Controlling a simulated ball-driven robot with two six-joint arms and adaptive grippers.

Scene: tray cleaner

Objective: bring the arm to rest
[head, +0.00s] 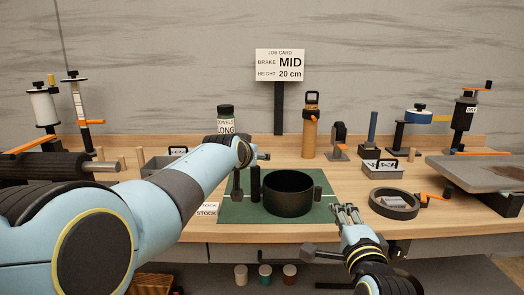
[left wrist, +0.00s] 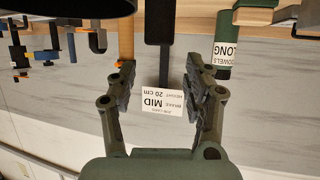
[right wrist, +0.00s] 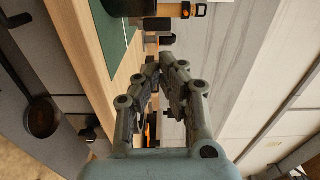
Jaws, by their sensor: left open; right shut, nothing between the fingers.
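My right gripper (head: 347,212) is shut and empty above the front edge of the bench, to the right of a black round pot (head: 288,208). Its fingers also show in the right wrist view (right wrist: 163,72), close together with nothing held between them. My left arm (head: 190,185) reaches from the left over the bench, its far end near the green mat (head: 235,210). Its gripper is hard to make out in the head view. In the left wrist view my left gripper (left wrist: 162,85) is open and empty, with the job card (left wrist: 163,102) in the background between its fingers.
The black pot stands on the green mat. A job card sign (head: 280,66), a "LONG" dowels container (head: 226,120) and an orange-brown bottle (head: 310,130) stand behind. A dark ring-shaped dish (head: 393,210) lies right of the right gripper. A grey slab (head: 485,172) is at far right.

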